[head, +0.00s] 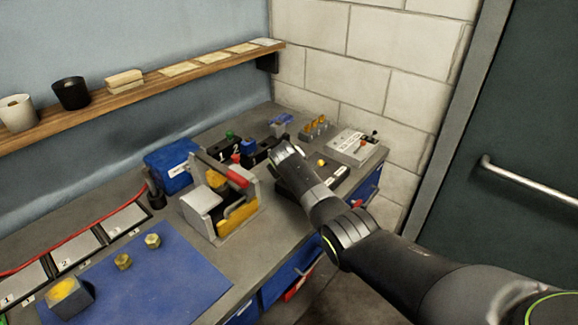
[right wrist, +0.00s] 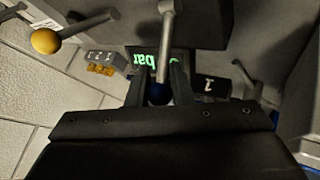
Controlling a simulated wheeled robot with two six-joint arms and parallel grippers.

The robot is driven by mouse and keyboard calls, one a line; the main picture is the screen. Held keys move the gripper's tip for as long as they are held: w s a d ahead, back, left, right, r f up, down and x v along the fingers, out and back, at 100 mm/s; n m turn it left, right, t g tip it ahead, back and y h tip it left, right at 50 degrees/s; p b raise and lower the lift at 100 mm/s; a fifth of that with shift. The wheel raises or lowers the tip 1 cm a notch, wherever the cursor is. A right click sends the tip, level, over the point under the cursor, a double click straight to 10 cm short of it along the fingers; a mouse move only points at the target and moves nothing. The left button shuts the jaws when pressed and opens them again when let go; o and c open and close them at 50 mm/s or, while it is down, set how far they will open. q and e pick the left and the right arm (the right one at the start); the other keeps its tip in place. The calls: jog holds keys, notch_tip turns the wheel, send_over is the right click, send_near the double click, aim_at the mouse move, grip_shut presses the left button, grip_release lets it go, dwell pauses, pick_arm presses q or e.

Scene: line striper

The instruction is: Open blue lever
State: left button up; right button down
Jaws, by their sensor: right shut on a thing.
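The blue lever shows in the right wrist view as a grey rod ending in a dark blue ball knob (right wrist: 158,97). My right gripper (right wrist: 158,86) is shut on this knob, one finger on each side. In the head view my right gripper (head: 278,154) reaches over the dark device at the back of the bench, and it hides the blue knob there. A second lever with a yellow ball knob (right wrist: 45,41) stands apart at the left of the right wrist view; its knob also shows in the head view (head: 321,162). My left gripper is in no view.
A green lit display (right wrist: 150,58) lies behind the fingers. A clamp fixture with a red handle (head: 236,177), a blue bin (head: 170,165) and a grey control box (head: 352,147) stand on the bench nearby. The blue mat (head: 165,275) has free room.

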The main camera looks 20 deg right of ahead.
jog(key=shift+f, duration=0.15)
dwell(0.4)
jog(key=c, duration=1.3)
grip_release()
jog(key=shift+w, duration=0.15)
jog(key=shift+p+v, duration=0.35)
jog(key=shift+v, duration=0.8)
jog(key=b+v, duration=0.1)
jog(key=v, duration=1.4)
jog(key=shift+a, duration=0.15)
